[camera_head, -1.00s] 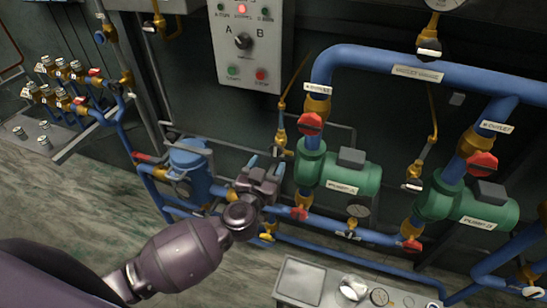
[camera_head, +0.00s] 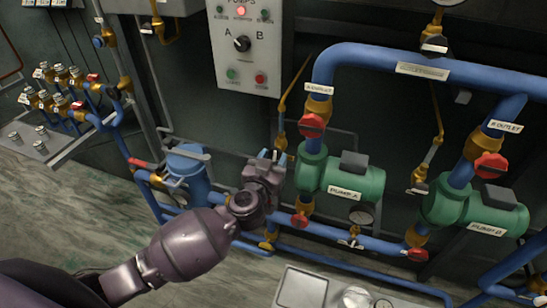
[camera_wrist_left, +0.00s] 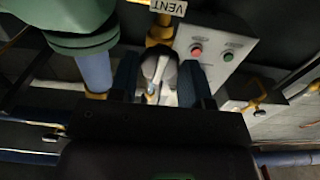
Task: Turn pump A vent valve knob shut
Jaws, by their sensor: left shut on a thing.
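Pump A (camera_head: 340,180) is a green labelled pump in the head view, with a thin brass vent line rising at its left. My left gripper (camera_head: 271,157) is up at the vent valve on this line, and it hides most of the knob. In the left wrist view, a pale grey knob (camera_wrist_left: 159,68) sits between the two dark blue fingers of the gripper (camera_wrist_left: 160,82), which is shut on it. A brass fitting and a VENT label (camera_wrist_left: 168,7) show just beyond the knob. My right gripper is not in view.
A blue filter vessel (camera_head: 187,165) stands just left of my left gripper. Pump B (camera_head: 475,210) and a blue header pipe (camera_head: 410,60) are at the right. A control panel (camera_head: 248,50) hangs above. A grey bench (camera_head: 303,290) stands in front.

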